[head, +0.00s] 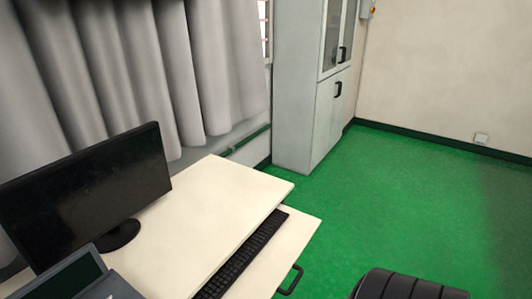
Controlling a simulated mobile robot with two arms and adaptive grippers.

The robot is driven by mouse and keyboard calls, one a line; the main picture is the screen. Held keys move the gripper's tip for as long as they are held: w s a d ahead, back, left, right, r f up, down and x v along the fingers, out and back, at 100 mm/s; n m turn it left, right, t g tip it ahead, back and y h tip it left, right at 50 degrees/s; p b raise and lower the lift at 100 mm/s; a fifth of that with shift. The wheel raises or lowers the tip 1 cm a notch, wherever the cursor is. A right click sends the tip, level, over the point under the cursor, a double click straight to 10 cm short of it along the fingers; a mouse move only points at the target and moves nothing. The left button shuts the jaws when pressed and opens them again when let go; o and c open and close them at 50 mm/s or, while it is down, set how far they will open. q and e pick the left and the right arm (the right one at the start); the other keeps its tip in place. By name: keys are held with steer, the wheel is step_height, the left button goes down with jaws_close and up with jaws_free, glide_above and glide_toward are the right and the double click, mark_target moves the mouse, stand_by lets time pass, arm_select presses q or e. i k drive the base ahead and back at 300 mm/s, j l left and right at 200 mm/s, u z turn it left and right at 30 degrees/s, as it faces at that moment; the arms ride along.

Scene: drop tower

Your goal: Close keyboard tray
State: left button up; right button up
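The keyboard tray (293,243) is pulled out from under the cream desk top (205,205) and sticks out along its right side. A black keyboard (243,256) lies on the tray, close along the desk edge. A dark handle (291,281) sits on the tray's outer edge at the bottom of the view. Neither of my grippers shows in the head view.
A black monitor (90,190) stands on the desk at left, with a grey device (65,275) in front. A black ribbed object (408,286), perhaps a chair, stands at the bottom right. A grey cabinet (298,95) stands behind. Green floor (400,200) is clear at right.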

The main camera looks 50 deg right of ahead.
mark_target(257, 270)
steer(key=z, duration=1.5)
